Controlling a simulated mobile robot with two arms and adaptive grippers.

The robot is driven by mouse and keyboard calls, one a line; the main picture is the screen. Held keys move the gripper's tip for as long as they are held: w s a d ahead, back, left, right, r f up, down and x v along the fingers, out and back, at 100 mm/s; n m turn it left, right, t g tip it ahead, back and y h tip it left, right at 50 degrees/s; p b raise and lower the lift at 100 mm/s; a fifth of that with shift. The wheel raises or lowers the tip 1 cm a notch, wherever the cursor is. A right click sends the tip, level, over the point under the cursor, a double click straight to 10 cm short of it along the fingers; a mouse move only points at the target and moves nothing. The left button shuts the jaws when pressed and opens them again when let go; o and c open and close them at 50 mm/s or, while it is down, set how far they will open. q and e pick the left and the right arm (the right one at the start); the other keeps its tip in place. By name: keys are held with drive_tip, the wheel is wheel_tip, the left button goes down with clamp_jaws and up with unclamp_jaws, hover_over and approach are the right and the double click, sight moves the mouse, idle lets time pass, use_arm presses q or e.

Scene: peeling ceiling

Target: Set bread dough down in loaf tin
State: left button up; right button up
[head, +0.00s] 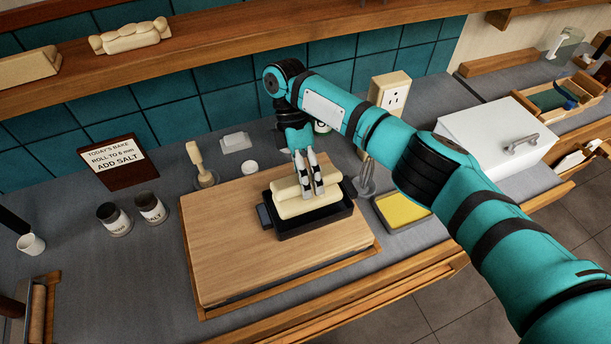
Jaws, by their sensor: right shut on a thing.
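The cream-coloured bread dough (292,210) is a rounded loaf shape within the outline of the black loaf tin (318,223). The tin sits on the wooden board (230,250), toward its right side, and its front wall and left handle show. My right gripper (312,190) points down with its fingers shut on the dough. The fingers cover part of the dough. I cannot tell whether the dough touches the tin's floor. My left gripper is out of view.
A yellow-topped tray (402,210) and a whisk (367,178) stand right of the board. A white lidded box (495,140) is farther right. Two labelled jars (151,208) and a sign (117,161) stand left. A wooden shelf (220,46) overhangs the back. The board's left part is clear.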

drive_tip(key=shift+f+b, duration=0.9)
drive_tip(key=shift+f, duration=0.45)
drive_tip(key=shift+f, duration=0.1)
drive_tip(key=o, duration=1.8)
drive_tip(key=shift+v, duration=3.75)
